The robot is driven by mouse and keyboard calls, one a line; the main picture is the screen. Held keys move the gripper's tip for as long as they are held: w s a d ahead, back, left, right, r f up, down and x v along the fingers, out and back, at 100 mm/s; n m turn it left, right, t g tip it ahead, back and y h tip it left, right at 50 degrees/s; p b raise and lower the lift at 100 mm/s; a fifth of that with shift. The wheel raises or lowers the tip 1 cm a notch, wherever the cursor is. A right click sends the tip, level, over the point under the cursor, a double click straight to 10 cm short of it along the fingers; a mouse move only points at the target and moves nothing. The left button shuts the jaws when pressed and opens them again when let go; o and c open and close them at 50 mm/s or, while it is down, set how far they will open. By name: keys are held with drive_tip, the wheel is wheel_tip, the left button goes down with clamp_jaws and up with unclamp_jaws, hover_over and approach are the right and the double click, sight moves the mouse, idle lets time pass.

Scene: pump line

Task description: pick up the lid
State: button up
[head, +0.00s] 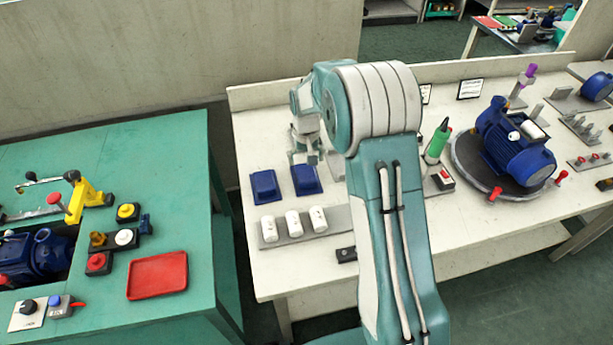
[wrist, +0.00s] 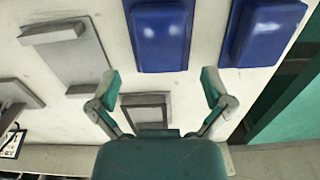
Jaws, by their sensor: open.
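Two blue box-shaped lids lie side by side on the pale bench, a left one (head: 265,186) and a right one (head: 306,180). I cannot tell which of them the task means. In the wrist view the right lid (wrist: 161,35) is just ahead of the open fingers and roughly centred between them, and the left lid (wrist: 262,32) is off to the side. My gripper (head: 305,157) hangs over the bench just behind the right lid. In the wrist view my gripper (wrist: 161,86) is wide open with nothing between its fingers.
White cylinders (head: 292,224) stand on a grey strip in front of the lids. A grey bracket (wrist: 146,105) lies under my gripper. A blue motor (head: 518,145) sits on a round plate to the right. A green table (head: 150,215) with a red tray (head: 157,276) stands left, across a gap.

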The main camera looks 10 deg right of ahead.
sight(306, 174)
drive_tip(key=f, duration=0.5)
drive_tip(key=shift+s+f, duration=0.35)
drive_tip(key=shift+s, duration=0.05)
drive_tip(key=shift+a, duration=0.1)
drive_tip(key=c, duration=1)
